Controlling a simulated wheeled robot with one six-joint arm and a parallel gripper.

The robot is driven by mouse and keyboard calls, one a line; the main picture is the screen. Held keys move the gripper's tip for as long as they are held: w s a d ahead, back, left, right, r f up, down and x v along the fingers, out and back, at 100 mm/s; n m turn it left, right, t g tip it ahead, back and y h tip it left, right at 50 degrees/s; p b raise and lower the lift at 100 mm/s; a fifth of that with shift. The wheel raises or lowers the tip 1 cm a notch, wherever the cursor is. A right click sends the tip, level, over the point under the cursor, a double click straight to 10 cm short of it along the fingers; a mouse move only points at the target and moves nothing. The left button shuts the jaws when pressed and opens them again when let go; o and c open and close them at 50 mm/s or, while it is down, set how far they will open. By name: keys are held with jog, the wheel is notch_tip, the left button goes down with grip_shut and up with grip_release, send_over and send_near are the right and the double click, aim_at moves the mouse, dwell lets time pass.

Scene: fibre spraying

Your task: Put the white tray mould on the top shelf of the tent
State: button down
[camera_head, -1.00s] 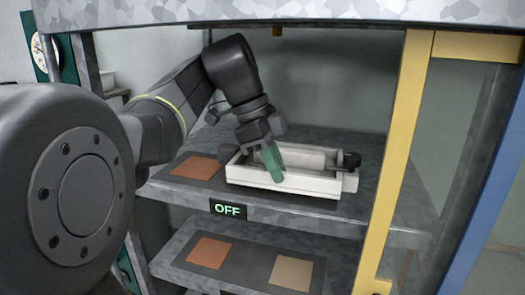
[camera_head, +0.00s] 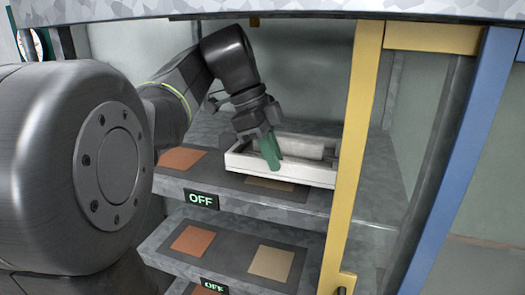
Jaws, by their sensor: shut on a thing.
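The white tray mould (camera_head: 310,175) is an open rectangular tray inside the tent, above the right part of the upper visible shelf (camera_head: 230,193). A yellow post hides its right end. My gripper (camera_head: 271,157) reaches in from the left, with its green fingers shut on the tray's near wall. A tan pad (camera_head: 268,184) shows below the tray's front edge. I cannot tell whether the tray touches the shelf or hangs just above it.
An orange pad (camera_head: 181,159) lies bare left of the tray. An "OFF" sign (camera_head: 202,199) is on the shelf edge. A lower shelf has an orange pad (camera_head: 192,240) and a tan pad (camera_head: 271,262). A yellow post (camera_head: 352,150) and a blue post (camera_head: 462,150) stand right.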

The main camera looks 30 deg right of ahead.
jog(key=w+a+p, duration=0.1)
jog(key=w+a, duration=0.2)
jog(key=w+a+p, duration=0.1)
jog(key=w+a, duration=0.2)
jog(key=w, duration=0.1)
jog(key=w+a+p, duration=0.1)
jog(key=w+a, duration=0.2)
jog(key=w, duration=0.1)
jog(key=shift+a+r, duration=0.1)
jog(key=shift+a, duration=0.1)
jog(key=shift+f+p, duration=0.4)
jog(key=shift+f, duration=1.4)
jog(key=c, duration=1.9)
grip_release()
jog(key=shift+f, duration=0.2)
jog(key=o, duration=0.4)
jog(key=shift+s, duration=0.1)
jog(key=shift+r, duration=0.15)
